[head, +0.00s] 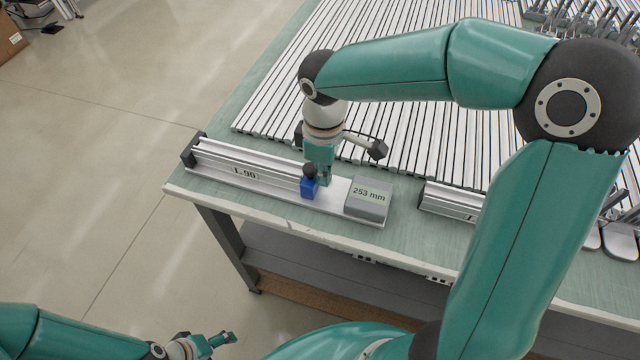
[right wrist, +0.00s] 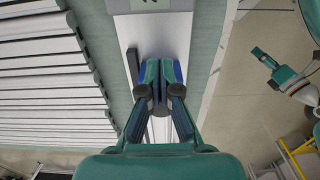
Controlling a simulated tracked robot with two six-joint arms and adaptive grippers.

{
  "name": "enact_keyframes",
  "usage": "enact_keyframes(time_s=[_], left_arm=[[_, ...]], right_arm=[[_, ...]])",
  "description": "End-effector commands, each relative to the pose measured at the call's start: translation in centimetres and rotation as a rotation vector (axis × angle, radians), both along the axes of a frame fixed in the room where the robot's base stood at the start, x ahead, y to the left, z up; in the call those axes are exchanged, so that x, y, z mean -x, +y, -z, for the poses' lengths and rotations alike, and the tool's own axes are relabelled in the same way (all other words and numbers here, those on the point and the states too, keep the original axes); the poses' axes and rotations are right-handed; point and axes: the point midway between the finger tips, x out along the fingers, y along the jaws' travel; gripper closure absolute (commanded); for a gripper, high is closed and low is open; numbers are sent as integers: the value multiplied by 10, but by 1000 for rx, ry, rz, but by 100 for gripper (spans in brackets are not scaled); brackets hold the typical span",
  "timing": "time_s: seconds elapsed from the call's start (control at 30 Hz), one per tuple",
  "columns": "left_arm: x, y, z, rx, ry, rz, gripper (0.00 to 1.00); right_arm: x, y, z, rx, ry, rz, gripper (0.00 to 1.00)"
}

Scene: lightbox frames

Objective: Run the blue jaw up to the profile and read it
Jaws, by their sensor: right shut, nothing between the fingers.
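A measuring rig (head: 262,194) lies along the near edge of the green bench. It has a black end stop (head: 190,150) at its left end. A silver profile (head: 275,171) lies along it, near a label that looks like "L 90". The blue jaw (head: 309,188) is at the profile's right end; I cannot tell whether they touch. The grey display (head: 368,198) reads 253 mm. My right gripper (head: 323,181) is shut and empty, just right of the jaw. In the right wrist view its fingers (right wrist: 159,75) partly hide the blue jaw. My left gripper (head: 222,339) is low, away from the bench.
Many white profiles (head: 330,60) lie side by side behind the rig. Another silver rail (head: 450,201) lies to the right, partly behind my right arm. Grey paddle-like things (head: 620,238) are at the right edge.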

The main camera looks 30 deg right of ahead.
Motion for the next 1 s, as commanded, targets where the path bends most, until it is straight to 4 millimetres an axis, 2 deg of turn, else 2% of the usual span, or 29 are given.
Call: enact_keyframes(time_s=[0.47,1.0], left_arm=[[0,0,1,0,0,0,30],[0,0,-42,0,0,0,30]], right_arm=[[8,-7,-2,-2,-4,1,100],[8,-7,-52,-1,-3,1,100]])
